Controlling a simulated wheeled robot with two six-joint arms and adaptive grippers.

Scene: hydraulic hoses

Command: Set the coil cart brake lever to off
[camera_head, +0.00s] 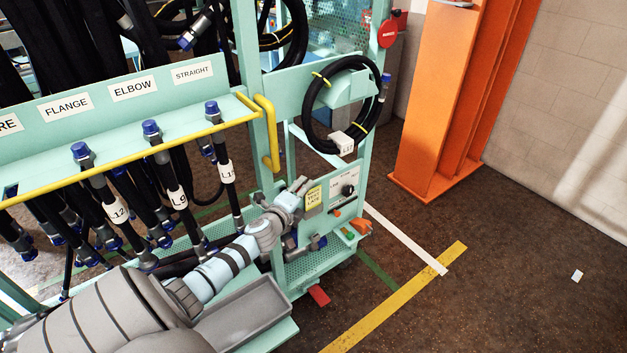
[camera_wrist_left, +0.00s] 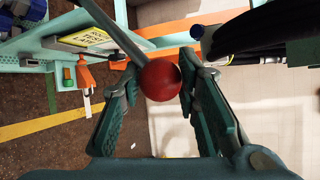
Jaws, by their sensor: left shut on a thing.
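The coil cart (camera_head: 330,262) is a pale green frame at the middle of the head view. In the left wrist view a grey lever rod (camera_wrist_left: 118,32) comes down from the upper left and ends in a red ball knob (camera_wrist_left: 160,80). My left gripper (camera_head: 297,192) is at the cart's near side, beside the small panel with a black dial (camera_head: 348,190). Its two dark fingers (camera_wrist_left: 160,72) are shut on the red knob, one on each side. The lever and knob are hidden behind my gripper in the head view. My right gripper is not in view.
A yellow label (camera_head: 313,196) sits beside my gripper. A black hose coil (camera_head: 308,105) hangs above it. The hose rack with its yellow rail (camera_head: 130,150) stands to the left. An orange column (camera_head: 425,120) stands at the right. The floor right of the cart is mostly clear.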

